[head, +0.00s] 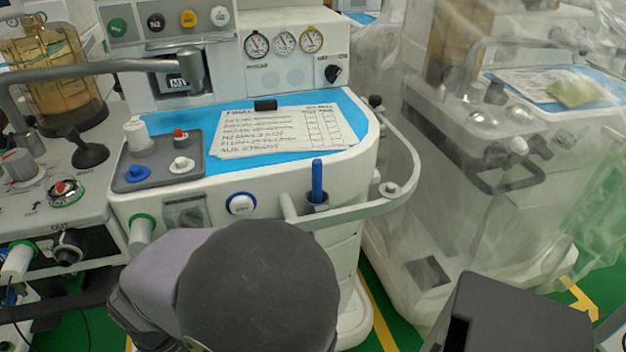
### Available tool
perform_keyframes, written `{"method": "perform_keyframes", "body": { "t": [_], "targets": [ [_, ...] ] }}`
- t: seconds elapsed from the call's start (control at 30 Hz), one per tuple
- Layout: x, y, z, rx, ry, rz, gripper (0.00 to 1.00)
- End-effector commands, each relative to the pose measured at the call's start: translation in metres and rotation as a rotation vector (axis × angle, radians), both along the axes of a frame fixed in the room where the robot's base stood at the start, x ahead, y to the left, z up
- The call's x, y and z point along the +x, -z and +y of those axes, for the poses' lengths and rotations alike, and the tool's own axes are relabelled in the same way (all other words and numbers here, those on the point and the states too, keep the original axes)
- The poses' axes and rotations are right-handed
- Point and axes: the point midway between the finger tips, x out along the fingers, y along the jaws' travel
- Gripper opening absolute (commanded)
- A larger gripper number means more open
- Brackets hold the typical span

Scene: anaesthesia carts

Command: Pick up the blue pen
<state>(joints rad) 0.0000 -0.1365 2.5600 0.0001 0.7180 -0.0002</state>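The blue pen (317,181) stands upright in a small dark holder (317,203) on the front rail of the white cart. Its upper part shows; its lower end is hidden in the holder. Rounded dark and grey links of my arm fill the bottom middle of the head view, below and left of the pen and apart from it in the picture. My gripper's fingers do not show, so I cannot see whether they are open or shut.
The curved white rail (370,207) runs around the pen holder. A paper checklist (285,131) with a black clip lies on the blue cart top (213,108). A grey knob panel (160,162) is at left. A plastic-draped cart (480,190) stands at right, with green floor between.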

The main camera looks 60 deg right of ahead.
Motion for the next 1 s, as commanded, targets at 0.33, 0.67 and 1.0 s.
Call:
{"method": "perform_keyframes", "body": {
  "t": [0.33,0.67,1.0],
  "targets": [
    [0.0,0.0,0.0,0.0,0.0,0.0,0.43],
    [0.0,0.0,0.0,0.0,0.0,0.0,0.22],
    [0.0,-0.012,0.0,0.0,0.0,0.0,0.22]
  ]
}}
